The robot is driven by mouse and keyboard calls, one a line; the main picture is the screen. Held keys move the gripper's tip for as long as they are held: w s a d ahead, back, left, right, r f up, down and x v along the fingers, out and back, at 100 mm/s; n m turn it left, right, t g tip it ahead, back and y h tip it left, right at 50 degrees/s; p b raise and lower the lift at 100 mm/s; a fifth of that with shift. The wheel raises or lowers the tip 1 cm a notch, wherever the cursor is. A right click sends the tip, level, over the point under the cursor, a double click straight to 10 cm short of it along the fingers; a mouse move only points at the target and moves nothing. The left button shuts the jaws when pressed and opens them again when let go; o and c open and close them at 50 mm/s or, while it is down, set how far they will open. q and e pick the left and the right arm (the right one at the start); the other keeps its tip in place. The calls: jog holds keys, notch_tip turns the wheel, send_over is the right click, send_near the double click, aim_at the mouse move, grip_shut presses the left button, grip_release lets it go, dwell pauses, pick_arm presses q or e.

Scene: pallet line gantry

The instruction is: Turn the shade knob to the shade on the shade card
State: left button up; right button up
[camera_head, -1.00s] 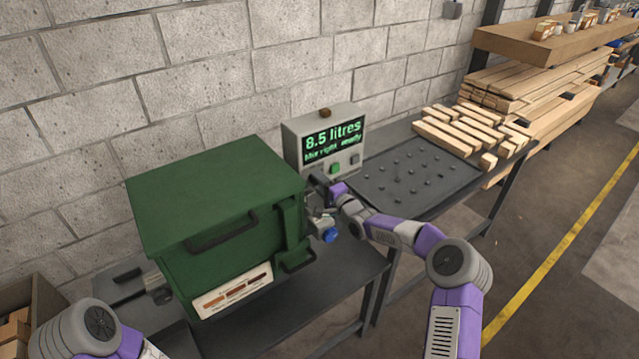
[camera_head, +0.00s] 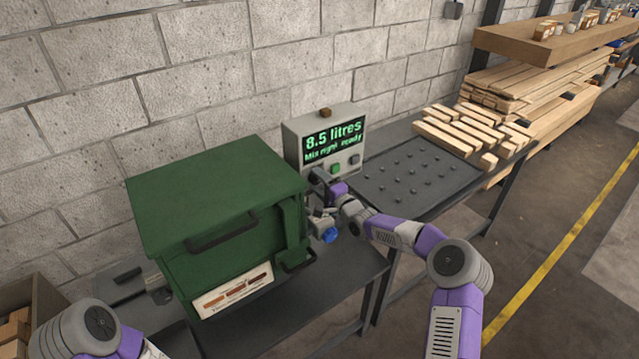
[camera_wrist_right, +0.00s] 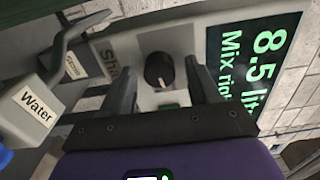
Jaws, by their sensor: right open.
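The black round shade knob (camera_wrist_right: 159,70) sits on the pale panel of the control box (camera_head: 290,137), beside a label that begins "Sha" (camera_wrist_right: 106,61). A pale line shows on the knob's face. My right gripper (camera_wrist_right: 164,75) is open, with one finger on each side of the knob in the wrist view; I cannot tell whether they touch it. In the head view, the gripper (camera_head: 322,180) is at the control box's lower front and covers the knob. My left gripper is out of view.
The green machine (camera_head: 215,190) stands just left of my right gripper. A blue-ended valve (camera_head: 330,235) and a "Water" label (camera_wrist_right: 36,106) are close by. A dark studded tray (camera_head: 420,175) and wooden bars (camera_head: 460,130) lie to the right.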

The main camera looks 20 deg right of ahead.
jog(key=v, duration=0.7)
jog(key=shift+s, duration=0.3)
jog(key=shift+d, duration=0.1)
